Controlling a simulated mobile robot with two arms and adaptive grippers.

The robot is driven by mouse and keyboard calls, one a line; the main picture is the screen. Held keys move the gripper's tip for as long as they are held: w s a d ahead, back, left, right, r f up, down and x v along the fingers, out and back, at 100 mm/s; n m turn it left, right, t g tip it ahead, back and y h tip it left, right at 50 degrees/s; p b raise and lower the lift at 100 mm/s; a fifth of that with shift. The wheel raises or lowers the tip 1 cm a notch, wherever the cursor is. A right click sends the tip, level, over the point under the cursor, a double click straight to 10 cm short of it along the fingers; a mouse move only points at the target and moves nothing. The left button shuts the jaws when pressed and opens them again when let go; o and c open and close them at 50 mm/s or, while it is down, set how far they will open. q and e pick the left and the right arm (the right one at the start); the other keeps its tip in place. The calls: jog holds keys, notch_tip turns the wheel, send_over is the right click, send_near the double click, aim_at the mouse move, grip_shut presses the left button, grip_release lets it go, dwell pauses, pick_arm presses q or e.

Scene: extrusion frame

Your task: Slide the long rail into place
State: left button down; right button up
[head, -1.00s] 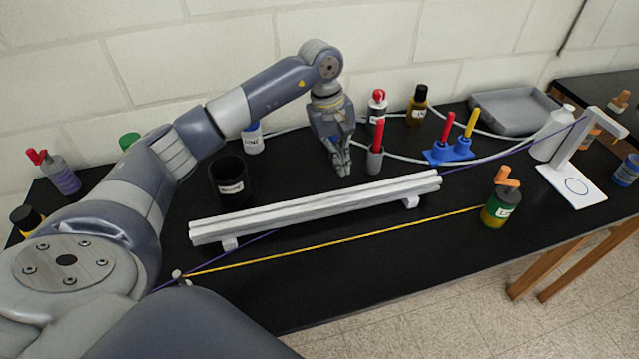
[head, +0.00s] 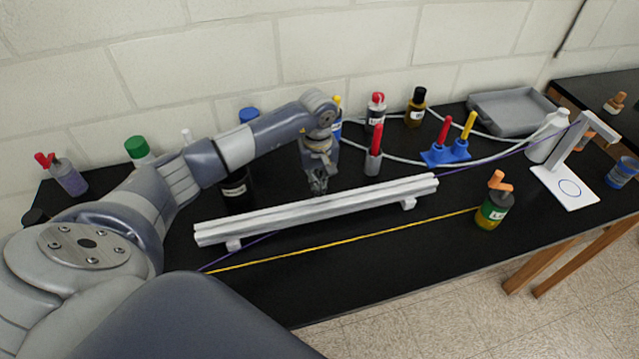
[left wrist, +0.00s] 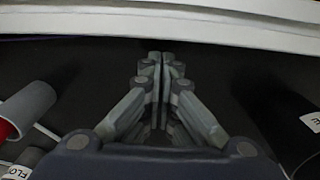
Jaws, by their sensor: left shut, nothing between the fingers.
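The long rail (head: 320,206) is a pale grey profile lying across the black table on small feet, running from lower left to upper right. It also shows as a pale band across the top of the left wrist view (left wrist: 160,27). My left gripper (head: 319,190) is at the rail's back side near its middle. Its fingers (left wrist: 160,65) are shut together with nothing between them, and their tips are close to the rail's edge. I cannot tell whether they touch it. My right gripper is not in view.
A grey holder with a red-handled tool (head: 374,160) stands behind the rail, right of my gripper. A black cup (head: 237,192) stands to its left. A yellow line (head: 350,237) crosses the table in front, ending near a green bottle (head: 493,209). A blue stand (head: 445,153) is farther right.

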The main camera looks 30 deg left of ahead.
aim_at(327, 207)
pick_arm(q)
jog(key=shift+s+d+r, duration=0.1)
jog(key=shift+s+d, duration=0.35)
jog(key=shift+d, duration=0.15)
jog(key=s+d, duration=0.1)
jog(key=d, duration=0.1)
jog(key=s+d, duration=0.2)
jog(key=shift+s+d, duration=0.1)
jog(key=shift+s, duration=0.2)
jog(key=shift+s+d, duration=0.4)
jog(key=shift+w+a+b, duration=0.1)
jog(key=shift+b, duration=0.25)
